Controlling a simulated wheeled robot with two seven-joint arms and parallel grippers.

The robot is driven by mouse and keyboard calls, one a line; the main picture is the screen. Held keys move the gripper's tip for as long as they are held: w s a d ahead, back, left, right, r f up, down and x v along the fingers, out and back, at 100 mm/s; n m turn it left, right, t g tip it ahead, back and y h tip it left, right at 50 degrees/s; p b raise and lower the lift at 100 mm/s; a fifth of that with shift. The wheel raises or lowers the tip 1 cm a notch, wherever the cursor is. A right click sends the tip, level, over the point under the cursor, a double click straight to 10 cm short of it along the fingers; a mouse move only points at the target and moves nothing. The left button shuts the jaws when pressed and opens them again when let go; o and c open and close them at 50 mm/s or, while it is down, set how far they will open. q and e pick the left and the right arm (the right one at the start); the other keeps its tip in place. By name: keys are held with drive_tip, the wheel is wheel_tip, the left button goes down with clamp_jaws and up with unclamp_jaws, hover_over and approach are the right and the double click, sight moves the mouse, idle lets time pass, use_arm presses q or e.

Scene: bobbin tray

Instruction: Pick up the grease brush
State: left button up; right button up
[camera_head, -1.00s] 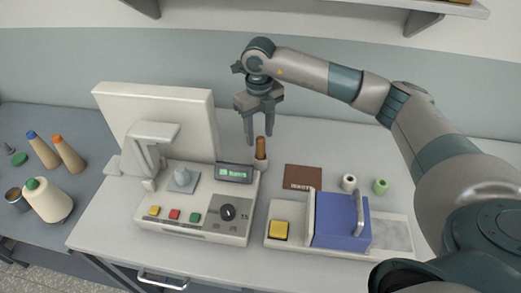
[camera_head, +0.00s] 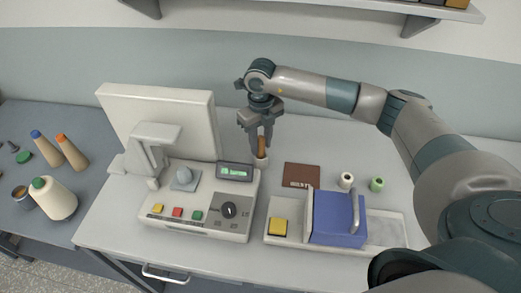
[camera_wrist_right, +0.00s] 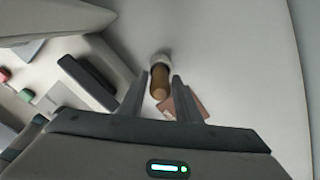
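The grease brush (camera_head: 262,145) stands upright in a small white holder (camera_head: 261,161) behind the machine, with its brown wooden handle up. It also shows in the right wrist view (camera_wrist_right: 160,82), between the fingers. My right gripper (camera_head: 261,150) points down over the brush with its fingers on either side of the handle. In the right wrist view my right gripper (camera_wrist_right: 160,95) is open, with gaps between the fingers and the handle. The brush's lower end is hidden in the holder. My left gripper is not in view.
The winding machine (camera_head: 205,215) stands left of the holder. A brown card (camera_head: 301,175), a blue-lidded box (camera_head: 336,222), a white spool (camera_head: 346,180) and a green spool (camera_head: 377,184) lie to the right. Several thread cones stand on the left table. The table behind the holder is clear.

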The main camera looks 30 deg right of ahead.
clamp_jaws()
drive_tip(key=shift+r+b, duration=0.55)
drive_tip(key=shift+r, duration=0.3)
wheel_tip(320, 180, up, 7)
drive_tip(key=b, duration=0.3)
drive_tip(key=shift+r, duration=0.7)
